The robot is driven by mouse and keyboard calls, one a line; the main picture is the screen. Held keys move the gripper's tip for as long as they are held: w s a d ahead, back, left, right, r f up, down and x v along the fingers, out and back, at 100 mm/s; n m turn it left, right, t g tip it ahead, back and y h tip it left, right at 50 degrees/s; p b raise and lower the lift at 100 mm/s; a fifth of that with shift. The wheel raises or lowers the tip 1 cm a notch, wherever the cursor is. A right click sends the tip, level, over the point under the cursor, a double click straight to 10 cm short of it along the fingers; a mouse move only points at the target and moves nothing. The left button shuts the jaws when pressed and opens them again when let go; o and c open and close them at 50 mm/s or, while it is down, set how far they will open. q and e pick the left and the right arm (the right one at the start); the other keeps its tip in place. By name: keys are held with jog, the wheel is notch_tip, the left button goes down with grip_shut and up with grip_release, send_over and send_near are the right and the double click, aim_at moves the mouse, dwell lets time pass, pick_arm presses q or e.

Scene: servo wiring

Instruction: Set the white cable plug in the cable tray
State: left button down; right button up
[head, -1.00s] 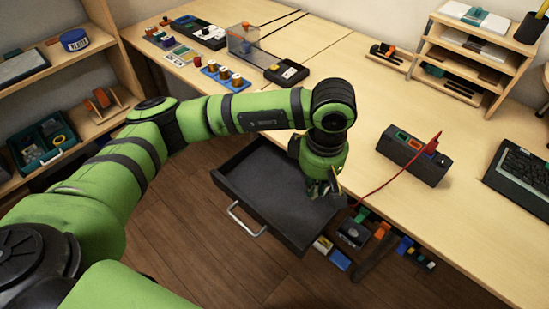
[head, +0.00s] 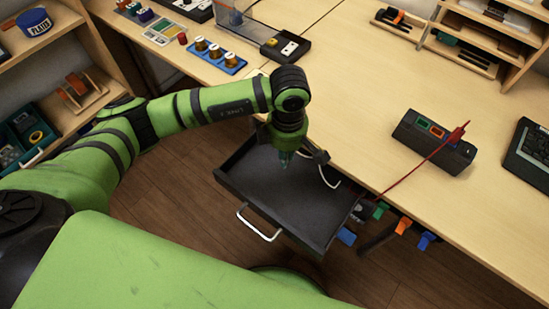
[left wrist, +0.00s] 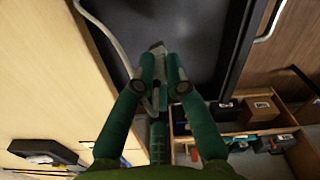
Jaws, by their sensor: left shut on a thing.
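My left gripper (head: 284,162) is over the back part of the open black pull-out tray (head: 262,205), fingers pointing down. In the left wrist view its two green fingers (left wrist: 161,75) are shut on the pale white cable plug (left wrist: 157,47), with the dark tray floor (left wrist: 190,30) behind it. The white cable (left wrist: 109,32) runs from the top left towards the fingers. In the head view the white cable (head: 327,178) loops at the tray's right rear side. The plug is too hidden to make out there. I cannot tell its height above the tray floor. My right gripper is not in view.
A black socket block (head: 433,142) with a red plug and cable stands on the desk (head: 345,100). Coloured tags (head: 402,226) hang under the desk edge. The tray's front handle (head: 259,224) sticks out. The visible tray floor is clear.

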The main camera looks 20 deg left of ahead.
pick_arm(q)
jog(key=shift+a+f+p, duration=0.15)
jog(key=shift+a+f, duration=0.35)
jog(key=shift+f, duration=0.5)
jog(key=shift+a+f+p, duration=0.2)
jog(key=shift+a+f, duration=0.35)
jog(key=shift+f, duration=0.4)
jog(key=shift+a+f+p, duration=0.15)
jog(key=shift+a+f, duration=0.35)
jog(key=shift+f, duration=0.5)
jog(key=shift+f, duration=0.1)
jog(key=c, duration=1.3)
grip_release()
jog(key=shift+o, duration=0.2)
notch_tip(320, 180, up, 12)
jog(key=shift+b, duration=0.4)
jog(key=shift+w, duration=0.1)
